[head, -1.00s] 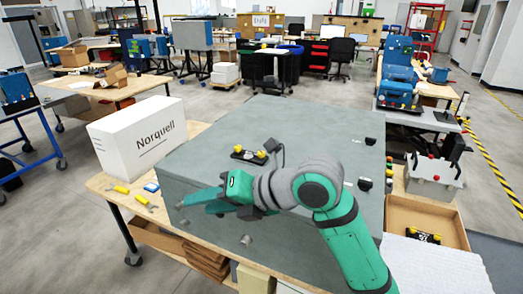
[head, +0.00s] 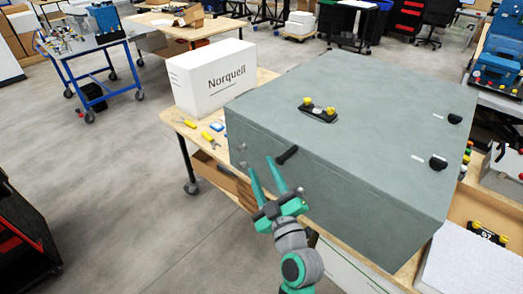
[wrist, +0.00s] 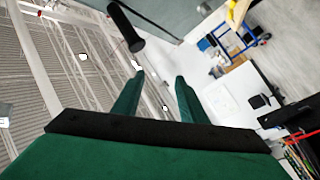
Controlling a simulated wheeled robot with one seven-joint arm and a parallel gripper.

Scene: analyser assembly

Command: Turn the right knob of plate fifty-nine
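The plate does not show there.
A black peg-like handle (head: 287,155) sticks out of the grey box's (head: 330,190) front face close to my fingers; it also shows in the wrist view (wrist: 125,27). Another plate marked 67 (head: 487,235) lies in a cardboard tray at right. A white Norquell carton (head: 215,78) stands left.

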